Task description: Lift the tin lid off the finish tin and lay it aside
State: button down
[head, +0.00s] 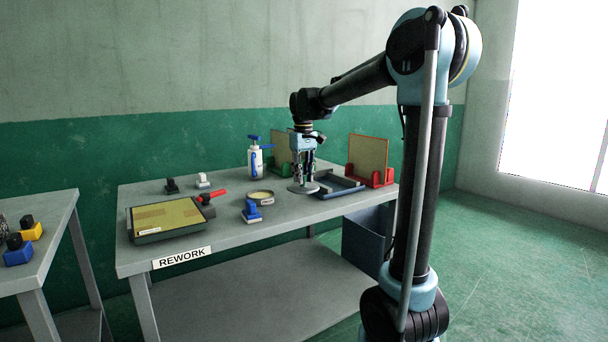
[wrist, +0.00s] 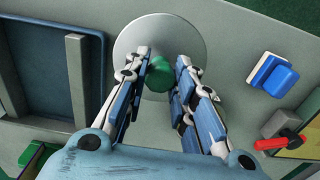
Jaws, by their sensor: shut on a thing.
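The finish tin (head: 261,198) stands open on the rework table, with pale yellow contents showing. The tin lid (head: 298,188) is a flat grey disc to the right of the tin, apart from it. It also shows in the wrist view (wrist: 150,37), with a green knob (wrist: 188,80) near its middle. My gripper (head: 303,180) points down over the lid, its fingers on either side of the knob and shut on it. The lid lies flat, on or just above the tabletop; I cannot tell which. The tin is not clearly seen in the wrist view.
A dark blue tray (head: 338,187) lies close right of the lid. Red (head: 383,178) and green racks hold boards behind. A spray bottle (head: 255,162), a blue-handled block (head: 251,212), and a panel tray (head: 150,237) with a red-handled tool stand left.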

aim_at(303, 186)
jog(key=shift+a, duration=0.1)
jog(key=shift+f, duration=2.45)
jog(key=shift+f, duration=0.55)
jog(key=c, duration=1.3)
grip_release()
jog(key=shift+r, duration=0.1)
notch_tip(303, 186, up, 12)
jog(key=shift+f, duration=0.1)
